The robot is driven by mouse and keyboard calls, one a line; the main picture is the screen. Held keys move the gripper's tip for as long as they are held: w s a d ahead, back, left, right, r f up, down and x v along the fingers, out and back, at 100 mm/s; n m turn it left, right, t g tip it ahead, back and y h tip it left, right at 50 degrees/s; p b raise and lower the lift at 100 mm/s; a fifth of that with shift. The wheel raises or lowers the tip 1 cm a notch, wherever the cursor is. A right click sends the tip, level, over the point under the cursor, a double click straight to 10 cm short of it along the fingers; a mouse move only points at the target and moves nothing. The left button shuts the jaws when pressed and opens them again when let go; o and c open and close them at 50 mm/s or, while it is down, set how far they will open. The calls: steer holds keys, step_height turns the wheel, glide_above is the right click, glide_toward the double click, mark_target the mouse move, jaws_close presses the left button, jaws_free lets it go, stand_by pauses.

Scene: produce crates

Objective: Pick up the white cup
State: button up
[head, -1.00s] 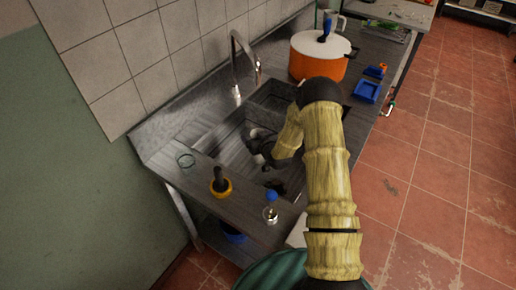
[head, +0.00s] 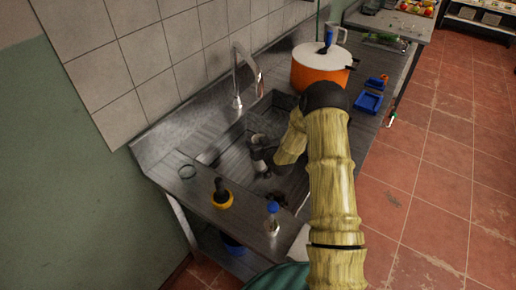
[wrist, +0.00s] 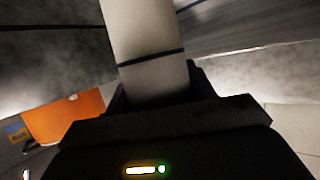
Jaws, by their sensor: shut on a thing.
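The white cup (wrist: 150,50) is a pale cylinder with a thin dark band, filling the upper middle of the wrist view. My gripper (wrist: 158,98) is shut on it, and the cup's lower end sits between the fingers. In the head view the cup (head: 258,140) shows as a small pale shape at my dark gripper (head: 262,156), over the sink basin. My fingers partly hide it there. I cannot tell how far it is above the basin floor.
The metal sink (head: 232,158) has a tall faucet (head: 240,72) behind the gripper. An orange pot (head: 318,74) with a white lid stands beyond the basin, near blue trays (head: 368,103). A yellow-and-black item (head: 222,198) and a blue-topped bottle (head: 272,218) stand on the near counter.

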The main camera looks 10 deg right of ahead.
step_height(320, 180, up, 9)
steer(key=b, duration=0.1)
steer(key=s+d+b, duration=0.1)
steer(key=s+b, duration=0.3)
steer(key=s, duration=0.5)
steer(key=s+d+b, duration=0.2)
steer(key=s+b, duration=0.2)
steer(key=s, duration=0.4)
steer(key=shift+s+d+b, duration=0.3)
steer(key=shift+s+b, duration=0.05)
steer(key=shift+r, duration=0.2)
